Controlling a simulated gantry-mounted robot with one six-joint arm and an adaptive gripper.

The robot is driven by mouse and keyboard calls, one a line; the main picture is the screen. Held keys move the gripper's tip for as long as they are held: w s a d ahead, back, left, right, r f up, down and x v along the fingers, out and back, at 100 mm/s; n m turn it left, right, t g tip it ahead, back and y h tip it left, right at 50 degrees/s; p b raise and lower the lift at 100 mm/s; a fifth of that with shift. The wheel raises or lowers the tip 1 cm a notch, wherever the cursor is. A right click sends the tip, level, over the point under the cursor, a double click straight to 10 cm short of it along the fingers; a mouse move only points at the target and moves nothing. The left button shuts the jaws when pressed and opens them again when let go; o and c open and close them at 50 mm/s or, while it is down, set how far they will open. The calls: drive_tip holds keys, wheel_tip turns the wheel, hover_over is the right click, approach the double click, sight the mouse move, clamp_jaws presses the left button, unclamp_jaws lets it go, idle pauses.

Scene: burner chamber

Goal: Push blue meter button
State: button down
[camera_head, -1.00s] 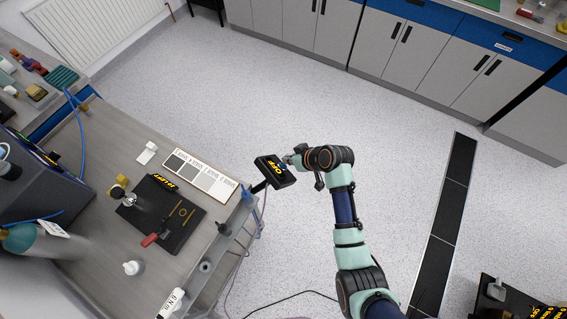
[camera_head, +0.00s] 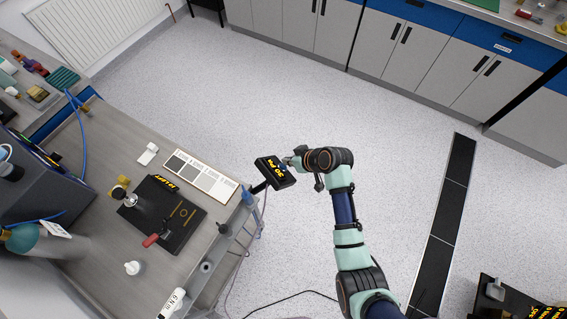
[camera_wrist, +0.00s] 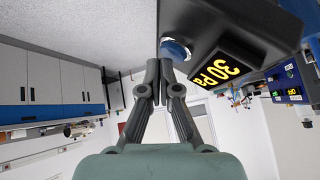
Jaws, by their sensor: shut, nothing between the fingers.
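The meter (camera_head: 275,171) is a black box on a stand at the right edge of the workbench, its yellow display reading 30 Pa. In the wrist view the meter (camera_wrist: 235,50) is upside down and very close. The blue button (camera_wrist: 175,50) on it is a round disc, partly hidden behind my fingertips. It shows as a small blue spot in the head view (camera_head: 283,166). My gripper (camera_wrist: 160,66) is shut and empty, its fingertips at the button and seemingly touching it. In the head view my gripper (camera_head: 290,161) is at the meter's right side.
The workbench (camera_head: 110,225) at left holds a black plate (camera_head: 165,212) with a red-handled tool, a shade chart (camera_head: 200,176) and small items. Cabinets (camera_head: 410,45) line the back. The floor between is clear.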

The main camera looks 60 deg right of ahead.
drive_tip(key=shift+r, duration=0.1)
drive_tip(key=shift+s+d+r+p, duration=0.3)
drive_tip(key=shift+d+r+p, duration=0.25)
drive_tip(key=shift+r, duration=0.2)
drive_tip(key=shift+s+d+r+p, duration=0.3)
drive_tip(key=shift+d+r+p, duration=0.1)
drive_tip(key=shift+d+r, duration=0.25)
drive_tip(key=shift+s+d+r+p, duration=0.3)
drive_tip(key=shift+d+r+p, duration=0.2)
drive_tip(key=shift+r, duration=0.3)
